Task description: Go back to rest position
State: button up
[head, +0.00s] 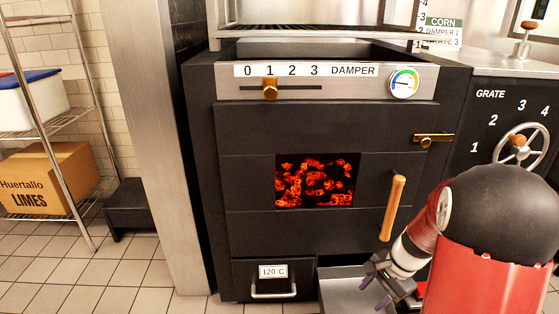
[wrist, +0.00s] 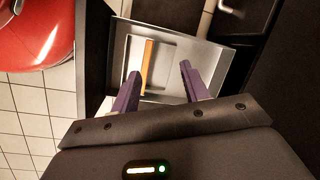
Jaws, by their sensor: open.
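My gripper (head: 375,292) is low at the front of the black oven, with its purple fingers apart and nothing between the tips in the head view. In the wrist view the open gripper (wrist: 159,74) points at a grey metal tray or open drawer (wrist: 185,52). A light wooden stick (wrist: 147,66) shows against that tray, just beyond the fingers; I cannot tell what it belongs to or whether a finger touches it. The same tray (head: 345,297) shows under the oven in the head view, partly hidden by my gripper. My red and black arm covers the lower right.
The oven door has a window with glowing coals (head: 314,181) and a wooden handle (head: 392,208) close above my arm. A drawer marked 120°C (head: 264,273) is shut. A grate wheel (head: 520,144) is at right. Floor tiles (head: 90,270) at left are clear.

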jog(key=s+a+r+n+t+h+p, duration=0.1)
jog(key=s+r+n, duration=0.3)
jog(key=r, duration=0.4)
jog(key=s+a+r+n+t+h+p, duration=0.1)
jog(key=s+a+r+n+t+p, duration=0.1)
jog(key=s+a+r+n, duration=0.2)
jog(key=s+a+r+n+t+h+p, duration=0.1)
jog(key=s+a+r+n+p, duration=0.1)
jog(key=s+r, duration=0.6)
jog(key=shift+s+a+r+n+t, duration=0.4)
jog(key=shift+a+r+n, duration=0.5)
jog(key=shift+r, duration=1.9)
jog(key=shift+d, duration=0.2)
